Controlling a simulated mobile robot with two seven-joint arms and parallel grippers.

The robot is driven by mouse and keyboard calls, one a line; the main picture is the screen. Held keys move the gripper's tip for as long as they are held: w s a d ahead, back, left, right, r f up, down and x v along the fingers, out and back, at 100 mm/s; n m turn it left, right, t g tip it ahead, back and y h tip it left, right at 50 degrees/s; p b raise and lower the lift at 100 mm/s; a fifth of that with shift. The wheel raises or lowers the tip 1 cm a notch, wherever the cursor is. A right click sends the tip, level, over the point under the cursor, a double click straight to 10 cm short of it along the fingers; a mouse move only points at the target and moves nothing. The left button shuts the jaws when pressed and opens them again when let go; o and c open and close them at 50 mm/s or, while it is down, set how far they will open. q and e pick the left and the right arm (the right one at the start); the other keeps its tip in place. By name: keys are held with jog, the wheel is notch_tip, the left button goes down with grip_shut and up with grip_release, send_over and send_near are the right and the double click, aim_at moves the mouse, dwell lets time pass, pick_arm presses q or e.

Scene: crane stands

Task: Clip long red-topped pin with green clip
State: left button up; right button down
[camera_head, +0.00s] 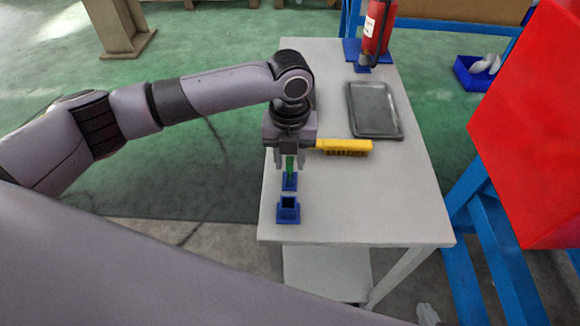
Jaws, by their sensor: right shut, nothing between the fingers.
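A green clip (290,166) stands upright at a small blue stand (289,184) near the left edge of the table. My left gripper (291,162) comes down from above, with a finger on each side of the green clip. The fingers look apart, with narrow gaps beside the clip. The upper part of the clip is hidden by the gripper. A second blue stand (288,214) with a dark square opening is nearer to me and looks empty. I see no red-topped pin. My right gripper is not in view.
The grey table (380,205) is clear on its near right side. A yellow-handled brush (344,146) lies just right of my left gripper. Behind are a dark tray (375,110) and a red extinguisher (377,28). A large red panel (530,125) stands at the right.

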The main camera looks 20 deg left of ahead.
aim_at(290, 161)
pick_arm(q)
jog(key=shift+c, duration=0.3)
grip_shut()
jog(key=shift+r, duration=0.1)
jog(key=shift+r+p, duration=2.5)
jog(key=shift+p, duration=0.2)
